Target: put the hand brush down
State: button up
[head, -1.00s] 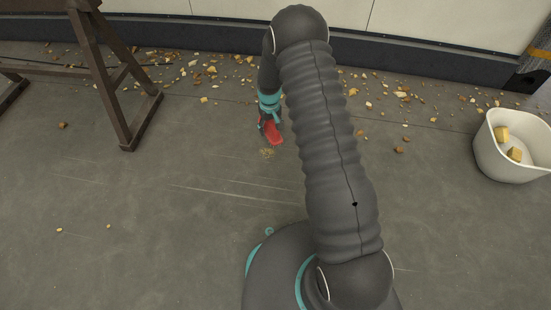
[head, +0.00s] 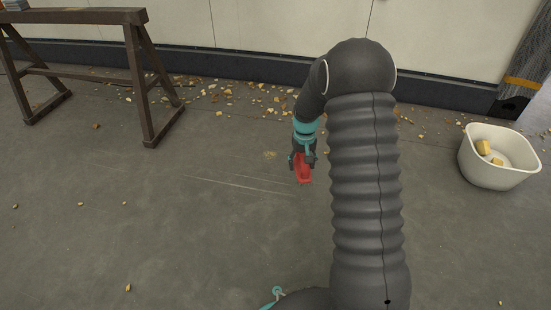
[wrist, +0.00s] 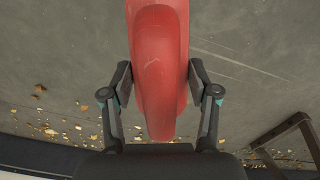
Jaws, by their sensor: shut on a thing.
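The red hand brush (head: 303,171) is in my gripper (head: 303,156), in front of my arm's lower end in the head view. In the wrist view the red brush (wrist: 160,70) fills the upper middle, with the fingers of my gripper (wrist: 160,83) on both sides of it. The gripper is shut on the brush. The brush is over bare grey floor; I cannot tell whether its underside touches the floor. Its bristles are not visible.
A white tub (head: 499,170) with yellow pieces stands at the right. A brown wooden trestle (head: 140,75) stands at the left. Yellow-brown crumbs (head: 262,100) lie scattered along the wall, with a small tan patch (head: 270,155) left of the gripper. The middle floor is mostly clear.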

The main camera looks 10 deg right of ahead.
jog(key=shift+a, duration=0.8)
